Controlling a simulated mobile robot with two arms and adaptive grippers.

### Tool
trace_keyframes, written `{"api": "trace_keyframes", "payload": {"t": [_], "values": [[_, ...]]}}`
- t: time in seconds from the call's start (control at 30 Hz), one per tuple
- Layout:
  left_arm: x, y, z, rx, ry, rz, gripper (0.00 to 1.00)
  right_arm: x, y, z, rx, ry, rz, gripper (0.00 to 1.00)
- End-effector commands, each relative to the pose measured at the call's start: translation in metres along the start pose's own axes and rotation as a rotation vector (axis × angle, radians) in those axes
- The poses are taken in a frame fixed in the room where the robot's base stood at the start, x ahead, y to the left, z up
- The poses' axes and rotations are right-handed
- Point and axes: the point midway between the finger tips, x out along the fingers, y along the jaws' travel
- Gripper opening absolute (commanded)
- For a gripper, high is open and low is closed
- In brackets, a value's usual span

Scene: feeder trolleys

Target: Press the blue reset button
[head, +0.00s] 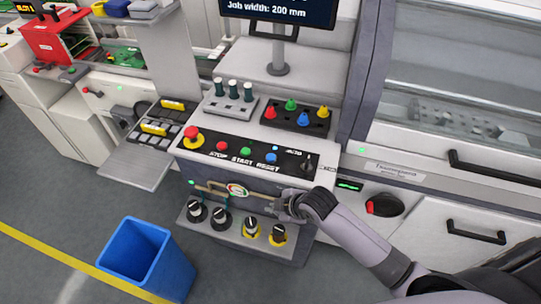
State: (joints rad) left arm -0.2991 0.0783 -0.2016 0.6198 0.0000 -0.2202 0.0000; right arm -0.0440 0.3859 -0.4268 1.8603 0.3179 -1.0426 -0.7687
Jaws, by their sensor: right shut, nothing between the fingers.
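The blue reset button (271,158) is on the sloped black control panel (206,153) of the console, above the printed word RESET. To its left are the green start button (245,152) and the red stop button (221,146). A black rotary switch (308,161) is to its right. My right gripper (277,208) is shut and empty. It shows below and slightly right of the reset button, in front of the console's front face, apart from the button. The button is in full view. My left gripper is not in view.
A red emergency stop (193,135) sits at the panel's left end. Racks with coloured pegs (295,118) and grey cylinders (232,101) stand behind the panel. A lower shelf (233,237) holds several black-topped knobs. A blue bin (148,257) stands on the floor at left.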

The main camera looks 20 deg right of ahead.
Motion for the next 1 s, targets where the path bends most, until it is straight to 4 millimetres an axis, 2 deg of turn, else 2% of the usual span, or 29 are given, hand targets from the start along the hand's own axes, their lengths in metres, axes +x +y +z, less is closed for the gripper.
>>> {"api": "trace_keyframes", "payload": {"t": [0.03,0.1,0.2,0.4,0.6,0.8,1.0], "values": [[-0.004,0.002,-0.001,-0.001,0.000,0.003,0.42,-0.011,0.024,-0.017,-0.131,0.030,0.023,0.00],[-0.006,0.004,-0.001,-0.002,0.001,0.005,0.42,-0.023,0.047,-0.037,-0.326,0.069,0.044,0.00],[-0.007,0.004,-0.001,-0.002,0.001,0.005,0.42,-0.035,0.074,-0.055,-0.576,0.100,0.073,0.00],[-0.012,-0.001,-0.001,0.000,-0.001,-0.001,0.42,-0.063,0.128,-0.075,-1.042,0.117,0.136,0.00],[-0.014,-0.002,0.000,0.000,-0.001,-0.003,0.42,-0.088,0.179,-0.075,-1.415,0.085,0.188,0.00],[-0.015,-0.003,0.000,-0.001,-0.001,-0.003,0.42,-0.102,0.205,-0.071,-1.589,0.057,0.214,0.00],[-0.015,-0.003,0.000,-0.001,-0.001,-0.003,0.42,-0.104,0.208,-0.070,-1.620,0.054,0.218,0.00]]}}
